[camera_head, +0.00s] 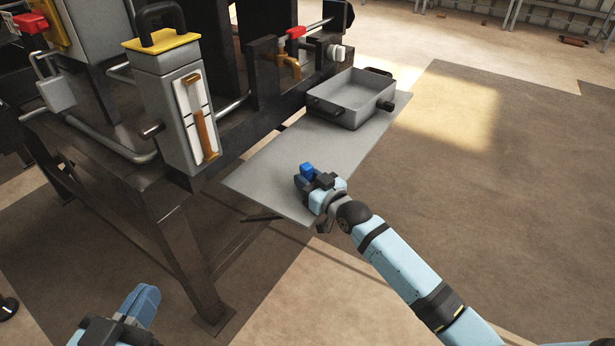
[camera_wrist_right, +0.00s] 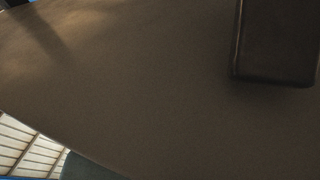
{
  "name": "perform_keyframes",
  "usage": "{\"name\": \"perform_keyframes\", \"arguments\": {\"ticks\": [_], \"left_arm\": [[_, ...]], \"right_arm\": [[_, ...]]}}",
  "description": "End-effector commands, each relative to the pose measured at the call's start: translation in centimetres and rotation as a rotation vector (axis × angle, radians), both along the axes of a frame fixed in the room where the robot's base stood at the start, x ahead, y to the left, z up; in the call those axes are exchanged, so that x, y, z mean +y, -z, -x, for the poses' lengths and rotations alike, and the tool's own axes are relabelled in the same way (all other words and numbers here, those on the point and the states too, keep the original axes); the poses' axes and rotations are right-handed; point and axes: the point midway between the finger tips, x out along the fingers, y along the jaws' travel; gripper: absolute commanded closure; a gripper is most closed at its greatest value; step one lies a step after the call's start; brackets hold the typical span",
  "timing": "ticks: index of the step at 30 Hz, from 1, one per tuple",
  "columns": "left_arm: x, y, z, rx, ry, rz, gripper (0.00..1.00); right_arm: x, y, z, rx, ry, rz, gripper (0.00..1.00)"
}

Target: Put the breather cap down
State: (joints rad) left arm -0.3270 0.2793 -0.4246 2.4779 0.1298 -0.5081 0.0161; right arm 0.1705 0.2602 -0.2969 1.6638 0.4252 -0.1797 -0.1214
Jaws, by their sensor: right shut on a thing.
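A small bright blue piece, which I take to be the breather cap (camera_head: 307,169), sits at the tips of my right gripper (camera_head: 304,179). My right gripper is shut on it, over the near end of the flat grey shelf (camera_head: 265,183). I cannot tell whether the cap touches the shelf or is held just above it. The right wrist view does not clearly show the cap. My left gripper (camera_head: 138,305) is low at the bottom left of the head view, away from the shelf. Whether its fingers are open or shut is unclear.
A grey open tray (camera_head: 350,97) with dark handles stands at the far end of the shelf. The dark press frame (camera_head: 160,195), with a grey tank (camera_head: 168,100) carrying a gauge, rises to the left. The shelf between tray and gripper is clear.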

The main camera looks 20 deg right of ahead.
Motion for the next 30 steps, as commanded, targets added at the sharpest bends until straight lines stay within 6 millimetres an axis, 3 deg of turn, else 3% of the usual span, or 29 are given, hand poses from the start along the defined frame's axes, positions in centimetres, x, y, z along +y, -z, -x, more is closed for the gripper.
{"name": "perform_keyframes", "arguments": {"ticks": [5,6,9,17,21,26,30], "left_arm": [[0.0,0.0,0.0,-0.001,0.0,0.0,1.0],[0.0,0.0,0.0,-0.001,0.0,0.0,1.0],[0.0,0.0,0.0,-0.003,0.0,-0.001,1.0],[0.0,-0.1,-0.1,-0.004,-0.001,0.0,1.0],[0.0,-0.2,-0.1,-0.002,0.0,0.001,1.0],[-0.2,-1.3,0.0,0.036,0.007,0.028,1.0],[-0.6,-1.0,0.9,0.122,0.006,0.08,1.0]], "right_arm": [[0.0,0.3,0.0,0.001,0.0,0.0,1.0],[0.0,0.3,0.0,0.001,0.0,0.001,0.59],[0.0,0.3,0.0,0.002,0.0,0.002,0.43],[0.0,0.3,0.0,0.002,0.0,0.002,0.43],[0.0,-1.0,0.0,0.001,0.001,0.001,0.43],[-1.1,-1.2,3.2,0.005,0.0,0.004,0.43],[-2.2,-1.3,6.2,0.004,-0.001,0.004,0.43]]}}
